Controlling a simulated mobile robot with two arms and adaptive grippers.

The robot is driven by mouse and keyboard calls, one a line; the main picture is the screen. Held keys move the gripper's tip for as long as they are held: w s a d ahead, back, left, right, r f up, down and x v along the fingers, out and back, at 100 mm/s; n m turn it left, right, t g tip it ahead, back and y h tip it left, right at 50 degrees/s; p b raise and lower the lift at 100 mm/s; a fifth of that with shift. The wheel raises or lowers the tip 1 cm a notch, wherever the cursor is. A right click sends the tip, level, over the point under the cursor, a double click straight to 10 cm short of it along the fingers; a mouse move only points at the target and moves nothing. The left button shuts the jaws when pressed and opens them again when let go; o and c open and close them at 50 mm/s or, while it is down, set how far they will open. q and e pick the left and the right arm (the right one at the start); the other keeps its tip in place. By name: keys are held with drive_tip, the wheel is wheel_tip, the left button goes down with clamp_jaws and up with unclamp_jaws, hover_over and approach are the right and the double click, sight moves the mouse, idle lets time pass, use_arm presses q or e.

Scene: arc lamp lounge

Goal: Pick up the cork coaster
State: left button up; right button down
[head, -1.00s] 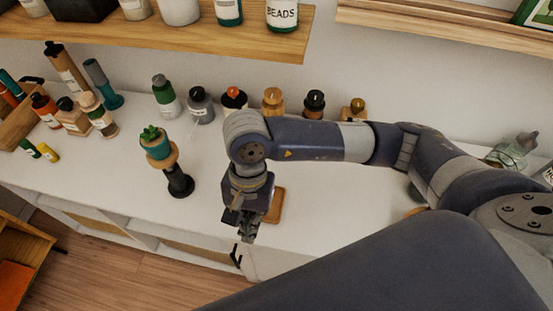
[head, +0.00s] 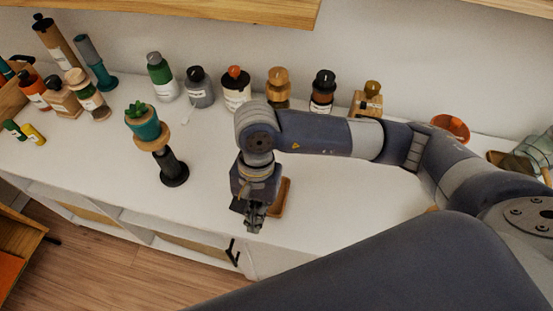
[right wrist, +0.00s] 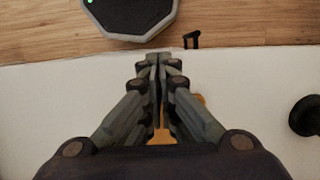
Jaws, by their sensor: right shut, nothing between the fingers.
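A flat tan-brown piece that looks like the cork coaster (head: 283,196) lies on the white cabinet top, just right of my right gripper (head: 253,224) in the head view. My arm and gripper hide much of it. In the right wrist view a tan part of it (right wrist: 163,137) shows between and behind the finger links. My right gripper (right wrist: 159,60) is shut and empty, pointing down near the cabinet's front edge. I cannot tell its exact height over the surface. My left gripper is not in view.
A potted succulent (head: 145,125) sits on a dark stand (head: 171,168) left of the gripper. Several bottles, such as a green-and-grey one (head: 160,78), line the back wall. An orange bowl (head: 450,127) is at the back right. The white top (head: 340,200) right of the coaster is clear.

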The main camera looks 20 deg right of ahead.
sight(276, 210)
drive_tip(key=w+d+p, duration=0.1)
drive_tip(key=w+d, duration=0.2)
drive_tip(key=w, duration=0.2)
drive_tip(key=w+d+p, duration=0.2)
drive_tip(key=w+d, duration=0.2)
drive_tip(key=w, duration=0.1)
drive_tip(key=w+d+p, duration=0.2)
drive_tip(key=w+d, duration=0.1)
drive_tip(key=w, duration=0.2)
drive_tip(key=shift+w+d+r, duration=0.15)
drive_tip(key=shift+w+d, duration=0.1)
drive_tip(key=f, duration=0.1)
drive_tip(key=f+p, duration=0.1)
drive_tip(key=f, duration=0.3)
drive_tip(key=shift+w+d+f+p, duration=0.2)
drive_tip(key=shift+w+d+p, duration=0.05)
drive_tip(key=shift+w+p, duration=0.1)
drive_tip(key=shift+s+a+r+p, duration=0.15)
drive_tip(key=shift+s+r+p, duration=0.1)
drive_tip(key=shift+p, duration=0.1)
drive_tip(key=shift+s+a+f, duration=0.15)
drive_tip(key=s+a, duration=0.2)
drive_tip(key=s, duration=0.1)
drive_tip(key=s+a, duration=0.2)
drive_tip(key=s, duration=0.1)
drive_tip(key=s+a+b, duration=0.1)
drive_tip(key=s+a, duration=0.1)
drive_tip(key=s, duration=0.1)
